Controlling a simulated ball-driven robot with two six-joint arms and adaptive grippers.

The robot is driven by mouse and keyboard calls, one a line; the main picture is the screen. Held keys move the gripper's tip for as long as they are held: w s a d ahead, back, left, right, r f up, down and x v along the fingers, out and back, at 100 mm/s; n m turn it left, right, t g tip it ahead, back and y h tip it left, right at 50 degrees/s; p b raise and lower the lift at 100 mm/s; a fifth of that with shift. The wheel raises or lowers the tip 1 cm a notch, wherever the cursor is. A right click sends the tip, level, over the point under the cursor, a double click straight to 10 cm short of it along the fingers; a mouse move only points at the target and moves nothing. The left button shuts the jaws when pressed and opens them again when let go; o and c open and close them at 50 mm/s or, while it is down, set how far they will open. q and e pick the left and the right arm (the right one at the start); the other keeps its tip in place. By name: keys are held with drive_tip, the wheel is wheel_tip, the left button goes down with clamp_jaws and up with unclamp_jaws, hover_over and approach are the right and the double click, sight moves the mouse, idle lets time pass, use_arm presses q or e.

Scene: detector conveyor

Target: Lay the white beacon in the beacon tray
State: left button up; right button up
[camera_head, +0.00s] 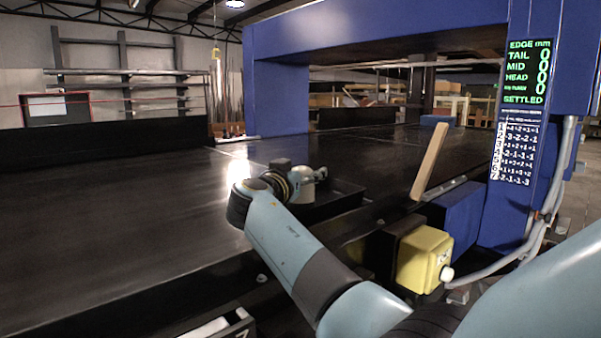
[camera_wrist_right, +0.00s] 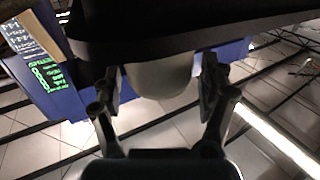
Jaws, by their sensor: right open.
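A pale rounded piece (camera_wrist_right: 160,82), which looks like the white beacon, shows in the right wrist view below a broad black shape. My right gripper (camera_wrist_right: 160,72) is open, with one finger on each side of this piece; I cannot tell whether they touch it. In the head view my right arm reaches in from the lower right, and its wrist is above the dark belt; the fingers are hard to make out there. A black open tray (camera_head: 340,199) lies just right of the wrist, partly hidden by the arm. I cannot tell whether it is the beacon tray. My left gripper is out of view.
The wide black conveyor (camera_head: 110,220) is mostly bare at left. A blue gantry (camera_head: 390,30) spans it, with a green-lettered display (camera_head: 527,75). A wooden bar (camera_head: 430,162) stands tilted at the right edge, above a yellow box (camera_head: 424,258) with a white knob.

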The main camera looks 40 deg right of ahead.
drive_tip(key=b+v, duration=0.3)
drive_tip(key=v, duration=0.4)
drive_tip(key=shift+s+a, duration=0.1)
drive_tip(key=shift+a, duration=0.1)
